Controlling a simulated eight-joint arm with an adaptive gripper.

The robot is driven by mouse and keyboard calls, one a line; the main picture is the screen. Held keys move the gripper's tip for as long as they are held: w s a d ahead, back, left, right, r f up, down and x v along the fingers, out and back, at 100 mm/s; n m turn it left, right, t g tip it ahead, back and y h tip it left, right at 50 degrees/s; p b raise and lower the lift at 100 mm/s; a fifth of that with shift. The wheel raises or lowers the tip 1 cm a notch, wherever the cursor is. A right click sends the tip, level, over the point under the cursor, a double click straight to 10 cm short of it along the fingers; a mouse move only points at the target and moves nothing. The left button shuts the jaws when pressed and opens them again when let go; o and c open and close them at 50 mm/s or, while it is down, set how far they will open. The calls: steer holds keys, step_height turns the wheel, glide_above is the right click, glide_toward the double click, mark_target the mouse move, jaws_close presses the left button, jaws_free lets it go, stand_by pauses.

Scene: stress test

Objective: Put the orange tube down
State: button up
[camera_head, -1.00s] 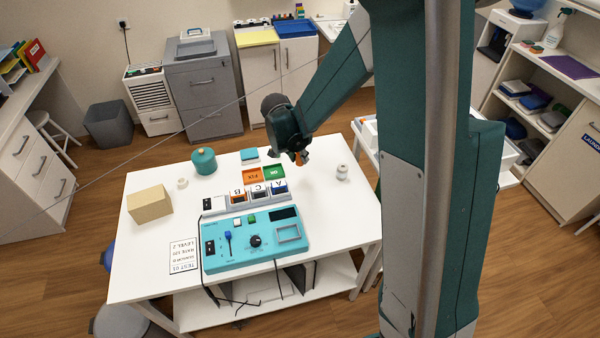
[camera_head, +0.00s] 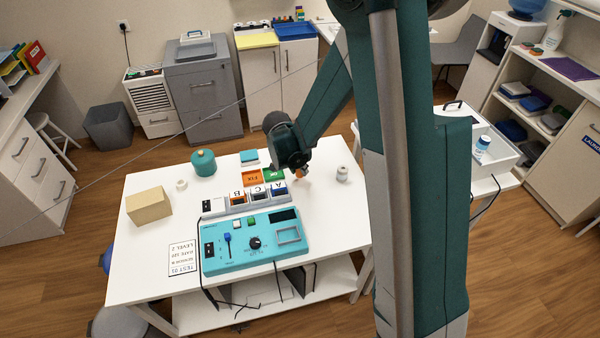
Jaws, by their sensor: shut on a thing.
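My gripper (camera_head: 301,172) points down over the back right part of the white table (camera_head: 335,225). It is shut on the orange tube (camera_head: 301,176), of which only a small orange end shows below the fingers. I cannot tell whether the tube touches the table top. Most of the tube is hidden by the gripper.
Left of the gripper are an orange FIX and a green OK tile (camera_head: 273,174) and labelled bins (camera_head: 258,193). A small white object (camera_head: 342,174) stands to the right. A teal device (camera_head: 252,240) lies in front. The table's right front is bare.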

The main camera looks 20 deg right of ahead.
steer(key=shift+f, duration=1.15)
steer(key=shift+f+b, duration=0.2)
steer(key=shift+b, duration=0.1)
steer(key=o, duration=0.8)
steer(key=shift+c, duration=0.2)
steer(key=shift+r+p, duration=0.3)
steer(key=p+v, duration=0.1)
steer(key=v, duration=1)
steer(key=shift+r, duration=0.4)
steer(key=shift+a, duration=0.1)
steer(key=shift+s, duration=0.1)
